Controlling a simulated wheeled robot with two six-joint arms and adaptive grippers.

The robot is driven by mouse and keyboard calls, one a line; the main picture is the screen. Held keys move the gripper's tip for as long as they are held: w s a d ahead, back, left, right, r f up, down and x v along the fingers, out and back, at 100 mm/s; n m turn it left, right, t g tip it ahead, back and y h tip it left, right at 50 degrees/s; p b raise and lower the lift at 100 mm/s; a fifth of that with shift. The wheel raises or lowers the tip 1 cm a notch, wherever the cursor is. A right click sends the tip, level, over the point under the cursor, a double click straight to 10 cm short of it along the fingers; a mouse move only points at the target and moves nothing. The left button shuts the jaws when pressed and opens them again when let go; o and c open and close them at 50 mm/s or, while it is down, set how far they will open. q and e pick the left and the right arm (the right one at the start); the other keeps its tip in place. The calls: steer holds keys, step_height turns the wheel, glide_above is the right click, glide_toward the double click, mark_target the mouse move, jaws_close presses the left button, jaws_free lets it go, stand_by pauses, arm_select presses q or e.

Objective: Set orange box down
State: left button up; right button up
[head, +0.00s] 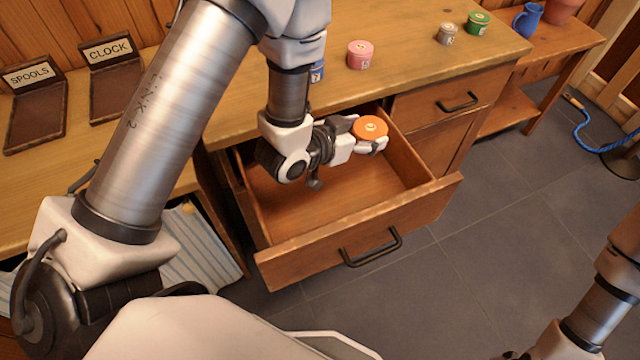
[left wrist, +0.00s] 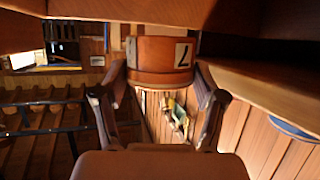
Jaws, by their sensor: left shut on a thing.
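The orange box (head: 370,127) is a round orange tin with a pale mark on its lid. My left gripper (head: 362,138) is shut on it and holds it upright over the back right part of the open drawer (head: 340,195). In the left wrist view, the orange box (left wrist: 162,56) sits between the two fingers of my left gripper (left wrist: 160,88), with a white numbered label on its side. Whether its underside touches anything is hidden. The visible drawer floor is bare. Only part of my right arm shows; its gripper is out of view.
On the counter stand a pink tin (head: 360,55), a grey-beige tin (head: 446,35), a green tin (head: 478,23) and a partly hidden blue tin (head: 317,72). Trays marked SPOOLS (head: 37,112) and CLOCK (head: 115,85) lie at left. A blue jug (head: 528,20) stands at right.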

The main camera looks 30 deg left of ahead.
arm_select(q)
steer(key=shift+s+d+f+m+h+b, duration=0.1)
steer(key=shift+d+f+m+h+b, duration=0.45)
steer(key=shift+f+b, duration=0.35)
step_height(320, 180, down, 9)
steer(key=shift+s+f+b, duration=0.1)
steer(key=shift+b, duration=0.8)
arm_select(e)
step_height(320, 180, down, 6)
steer(key=shift+w+d+f, duration=0.1)
arm_select(q)
steer(key=shift+s+f+b, duration=0.1)
steer(key=shift+f+b, duration=0.25)
steer(key=shift+f, duration=0.1)
arm_select(e)
steer(key=shift+f, duration=0.3)
